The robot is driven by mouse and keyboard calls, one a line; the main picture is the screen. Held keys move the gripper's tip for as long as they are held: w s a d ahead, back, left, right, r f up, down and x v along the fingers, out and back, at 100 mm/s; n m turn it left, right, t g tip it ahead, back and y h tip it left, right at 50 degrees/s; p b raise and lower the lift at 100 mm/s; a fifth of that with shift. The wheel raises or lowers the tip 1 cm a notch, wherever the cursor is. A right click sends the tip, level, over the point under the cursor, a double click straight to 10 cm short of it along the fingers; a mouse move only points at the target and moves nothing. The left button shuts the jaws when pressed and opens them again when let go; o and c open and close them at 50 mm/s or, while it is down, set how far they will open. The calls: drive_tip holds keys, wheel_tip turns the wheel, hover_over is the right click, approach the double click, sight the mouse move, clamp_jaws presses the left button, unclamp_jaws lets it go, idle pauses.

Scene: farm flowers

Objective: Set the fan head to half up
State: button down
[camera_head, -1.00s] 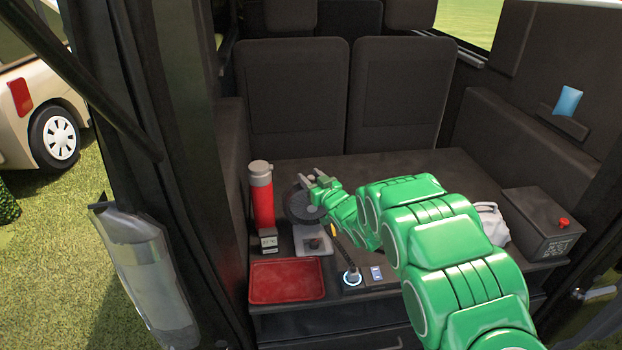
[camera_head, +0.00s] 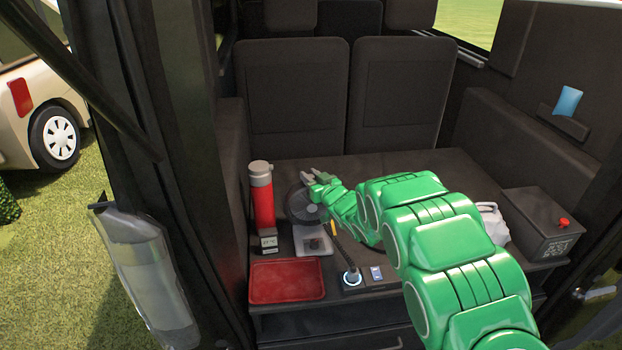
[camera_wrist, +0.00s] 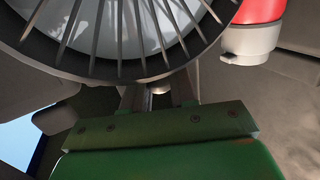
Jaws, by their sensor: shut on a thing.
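The fan head (camera_head: 301,207) is a dark round grille on a light base (camera_head: 312,241), standing on the van's rear deck. In the head view its face is tilted partly upward. My gripper (camera_head: 311,177) is at the upper edge of the fan head. In the wrist view the grille (camera_wrist: 118,62) fills the top, and my gripper's fingers (camera_wrist: 158,97) reach up to its rim. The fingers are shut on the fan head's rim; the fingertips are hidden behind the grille.
A red flask (camera_head: 262,200) stands close to the left of the fan. A small display box (camera_head: 268,242) and a red tray (camera_head: 287,281) are in front. A lit knob with a stalk (camera_head: 351,278) is at the front. A white jug (camera_head: 493,222) and a black battery box (camera_head: 545,222) stand at the right.

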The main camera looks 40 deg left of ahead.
drive_tip(key=shift+w+a+f+m+g+h, duration=0.1)
drive_tip(key=shift+w+a+m+g+h, duration=0.2)
drive_tip(key=shift+w+a+h, duration=0.4)
drive_tip(key=shift+w+a+f, duration=0.25)
drive_tip(key=shift+w+a, duration=0.1)
drive_tip(key=c, duration=1)
unclamp_jaws()
drive_tip(key=shift+d+r, duration=0.15)
drive_tip(key=shift+d, duration=0.05)
drive_tip(key=shift+v, duration=3.1)
drive_tip(key=shift+s+d+r, duration=0.15)
drive_tip(key=shift+s+d, duration=0.15)
drive_tip(key=shift+d, duration=0.25)
